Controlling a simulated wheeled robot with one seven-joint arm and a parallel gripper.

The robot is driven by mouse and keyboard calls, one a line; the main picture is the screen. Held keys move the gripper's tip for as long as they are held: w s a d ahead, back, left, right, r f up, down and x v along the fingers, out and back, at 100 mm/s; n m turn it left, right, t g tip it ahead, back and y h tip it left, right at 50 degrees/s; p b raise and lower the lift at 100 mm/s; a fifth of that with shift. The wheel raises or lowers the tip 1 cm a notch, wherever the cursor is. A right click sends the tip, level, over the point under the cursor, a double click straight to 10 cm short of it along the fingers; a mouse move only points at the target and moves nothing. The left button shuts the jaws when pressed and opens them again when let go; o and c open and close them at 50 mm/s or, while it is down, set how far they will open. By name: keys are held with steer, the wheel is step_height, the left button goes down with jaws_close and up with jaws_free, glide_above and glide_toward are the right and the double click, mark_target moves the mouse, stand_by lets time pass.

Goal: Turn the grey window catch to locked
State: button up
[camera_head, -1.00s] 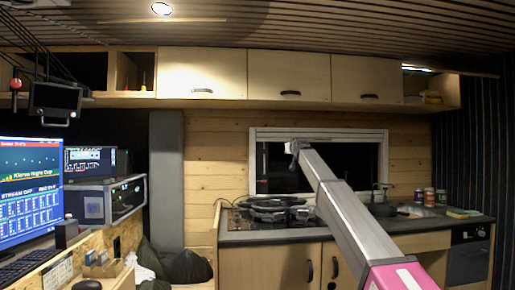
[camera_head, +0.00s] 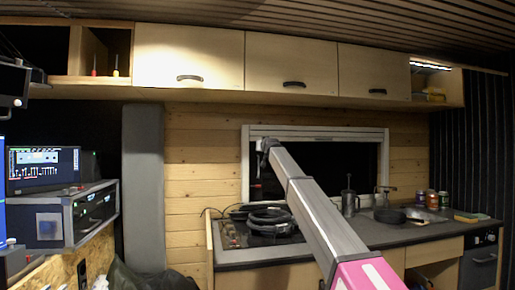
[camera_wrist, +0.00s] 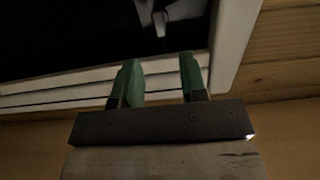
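The white-framed window (camera_head: 330,131) is in the back wall above the worktop, with dark glass. In the wrist view its pale frame (camera_wrist: 232,40) runs along the right side and below the glass. A grey piece that looks like the window catch (camera_wrist: 178,10) shows at the top edge of the wrist view, partly cut off; I cannot tell its setting. My gripper (camera_wrist: 158,82) has its two green fingers apart with nothing between them. The grey piece lies beyond the fingertips, apart from them. In the head view my arm reaches toward the window's upper left, and its end hides part of the frame.
A worktop (camera_head: 385,235) with a hob and black pans (camera_head: 268,219) is below the window. Wall cabinets (camera_head: 290,75) hang above. Equipment boxes (camera_head: 65,218) are at the left.

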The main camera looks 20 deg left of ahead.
steer(key=x, duration=0.9)
steer(key=shift+w, duration=0.15)
jaws_close()
